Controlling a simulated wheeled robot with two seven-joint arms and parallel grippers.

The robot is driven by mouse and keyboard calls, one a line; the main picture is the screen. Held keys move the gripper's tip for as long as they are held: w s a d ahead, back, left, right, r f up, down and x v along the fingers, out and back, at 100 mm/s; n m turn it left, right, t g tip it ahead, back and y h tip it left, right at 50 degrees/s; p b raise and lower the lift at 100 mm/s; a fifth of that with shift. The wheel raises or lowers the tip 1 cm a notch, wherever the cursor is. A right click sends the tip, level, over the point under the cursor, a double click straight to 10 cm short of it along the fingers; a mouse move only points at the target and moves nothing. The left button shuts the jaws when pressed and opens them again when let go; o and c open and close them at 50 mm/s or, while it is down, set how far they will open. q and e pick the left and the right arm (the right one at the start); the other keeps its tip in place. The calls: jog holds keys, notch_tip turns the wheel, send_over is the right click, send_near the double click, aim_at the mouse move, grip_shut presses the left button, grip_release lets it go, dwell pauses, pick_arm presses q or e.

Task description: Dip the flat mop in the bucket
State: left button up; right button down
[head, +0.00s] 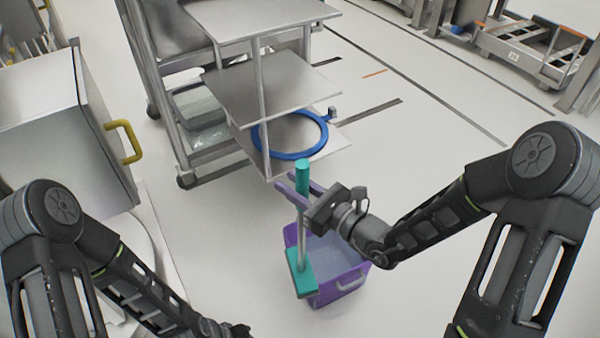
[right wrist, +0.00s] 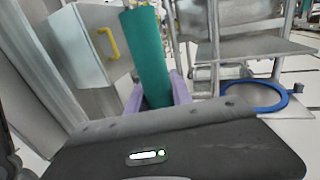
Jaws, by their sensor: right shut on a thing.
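The flat mop has a teal handle top (head: 302,176), a grey pole and a teal flat head (head: 300,273). It stands nearly upright. My right gripper (head: 308,205) is shut on its upper pole, and the teal handle also shows in the right wrist view (right wrist: 148,62). The purple bucket (head: 350,291) stands on the floor under my right gripper. The mop head overlaps the bucket's left front side; I cannot tell whether it is above the rim or in front of the wall. My left gripper (head: 238,331) is only partly visible at the bottom edge, its jaws unclear.
A grey metal cart with shelves (head: 270,92) stands behind the bucket, with a blue ring (head: 262,146) on its lower shelf. A grey cabinet with a yellow handle (head: 131,142) is at the left. The floor right of the cart is mostly clear.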

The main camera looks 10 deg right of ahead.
jog(key=s+a+p, duration=0.4)
jog(key=s+p, duration=0.1)
jog(key=shift+s+a, duration=0.2)
jog(key=shift+s, duration=0.15)
dwell(0.3)
jog(key=shift+r, duration=0.1)
